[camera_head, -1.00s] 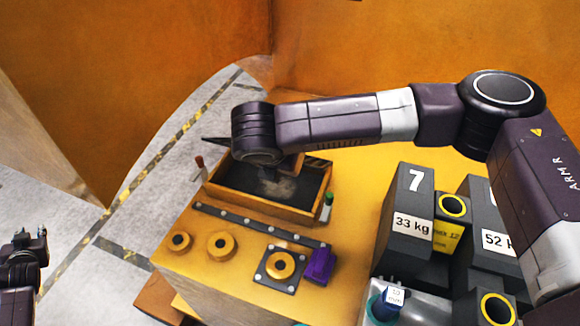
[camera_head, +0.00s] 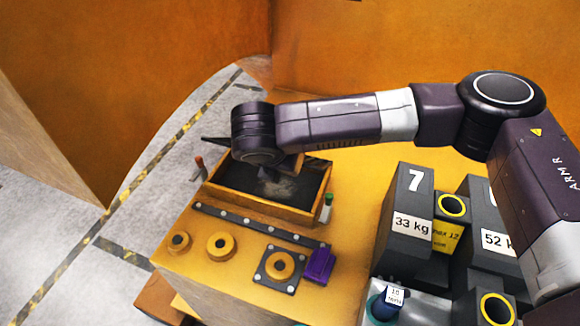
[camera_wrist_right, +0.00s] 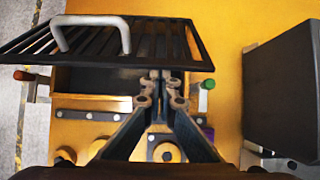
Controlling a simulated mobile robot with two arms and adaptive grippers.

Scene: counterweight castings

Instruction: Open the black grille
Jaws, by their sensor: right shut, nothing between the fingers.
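The black grille (camera_wrist_right: 150,42) with its pale grey bar handle (camera_wrist_right: 88,22) is raised at a tilt over the open box in the right wrist view. In the head view only a dark edge of it (camera_head: 216,141) shows left of my right wrist; my arm hides the rest. The orange-walled box (camera_head: 262,207) has a dark interior that shows below the grille. My right gripper (camera_wrist_right: 160,80) is shut and empty, its tips at the grille's lower edge; I cannot tell whether they touch. My left gripper is out of view.
A red-tipped lever (camera_head: 200,167) and a green-tipped one (camera_head: 327,205) flank the box. In front are a bolted dark strip (camera_head: 250,227), orange rings (camera_head: 220,246) and a purple block (camera_head: 319,264). Dark weights, including a 33 kg one (camera_head: 408,222), stand at the right.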

